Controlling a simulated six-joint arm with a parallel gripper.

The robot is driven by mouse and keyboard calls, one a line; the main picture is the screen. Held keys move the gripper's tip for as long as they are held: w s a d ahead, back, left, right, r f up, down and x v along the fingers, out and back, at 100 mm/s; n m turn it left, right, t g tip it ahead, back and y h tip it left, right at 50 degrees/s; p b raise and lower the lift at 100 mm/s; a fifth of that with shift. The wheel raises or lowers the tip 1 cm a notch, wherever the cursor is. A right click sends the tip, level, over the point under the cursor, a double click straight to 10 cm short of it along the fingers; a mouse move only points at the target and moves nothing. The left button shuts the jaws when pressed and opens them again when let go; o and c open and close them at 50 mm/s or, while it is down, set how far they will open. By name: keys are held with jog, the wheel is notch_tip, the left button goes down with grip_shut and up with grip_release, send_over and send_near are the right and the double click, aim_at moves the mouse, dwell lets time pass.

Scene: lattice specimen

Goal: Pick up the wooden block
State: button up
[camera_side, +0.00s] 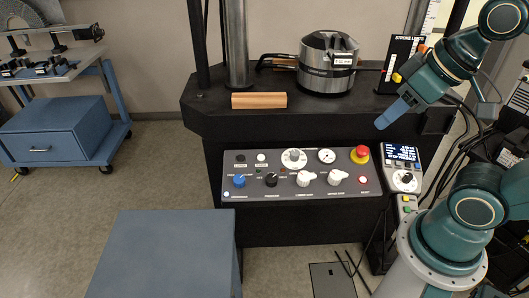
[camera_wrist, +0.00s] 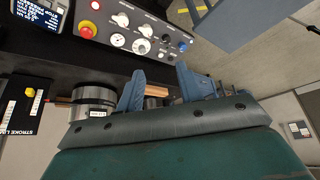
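The wooden block (camera_side: 259,100) lies flat near the front edge of the black machine table, left of the metal cylinder. In the wrist view, a brown piece that looks like the block (camera_wrist: 156,90) shows between the fingers, partly hidden by them. My gripper (camera_side: 381,125) is well to the right of the block in the side view, above the control panel's right side, tilted down to the left. In the wrist view, its two blue fingers (camera_wrist: 157,72) stand apart with nothing held between them.
The metal cylinder (camera_side: 328,64) stands on the black table (camera_side: 210,113) between the block and my gripper. A thick steel column (camera_side: 236,45) rises behind the block. The control panel (camera_side: 300,178) with knobs and a red button (camera_side: 360,153) is below the table's front edge.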

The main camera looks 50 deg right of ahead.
jog(key=o, duration=0.5)
jog(key=w+d+r+n+g+y, duration=0.1)
jog(key=w+r+n, duration=0.15)
jog(key=w, duration=0.85)
jog(key=w+d+r+n+y, duration=0.15)
jog(key=w+r, duration=0.25)
jog(key=w, duration=0.7)
jog(key=w+d+f+n, duration=0.1)
jog(key=w+d+f, duration=0.2)
jog(key=w+d, duration=0.1)
jog(key=w+d+f+n+g, duration=0.1)
jog(key=w+d+f+n, duration=0.1)
jog(key=w, duration=0.5)
jog(key=w+d+f+n, duration=0.2)
jog(key=w+d+f, duration=0.3)
jog(key=shift+w+d+f+y, duration=0.3)
jog(key=shift+d+y, duration=0.05)
